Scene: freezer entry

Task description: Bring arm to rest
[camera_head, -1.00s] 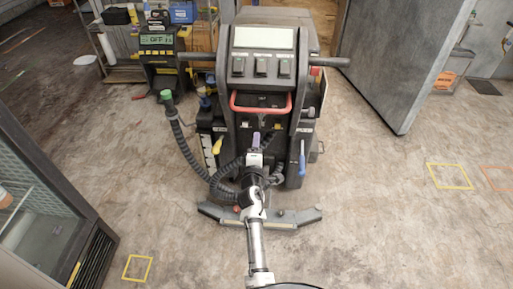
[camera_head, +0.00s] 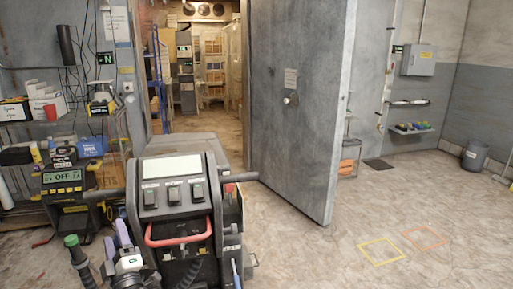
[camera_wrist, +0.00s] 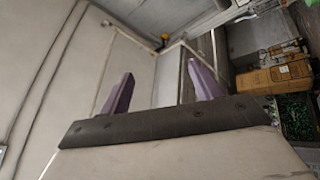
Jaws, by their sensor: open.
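My gripper (camera_head: 122,238) shows at the lower left of the head view, its purple fingers pointing up. It is in front of the left side of a black floor machine (camera_head: 172,196); whether it touches it I cannot tell. In the wrist view my gripper (camera_wrist: 163,88) has its two purple fingers wide apart, with nothing between them. The rest of my arm is mostly below the edge of the head view.
The machine has a red handle (camera_head: 180,237) and a hose with a green cap (camera_head: 71,241). A charger (camera_head: 65,187) and a loaded shelf stand at left. A grey freezer door (camera_head: 292,110) stands open behind. The floor at right, with yellow (camera_head: 381,250) and orange outlines, is clear.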

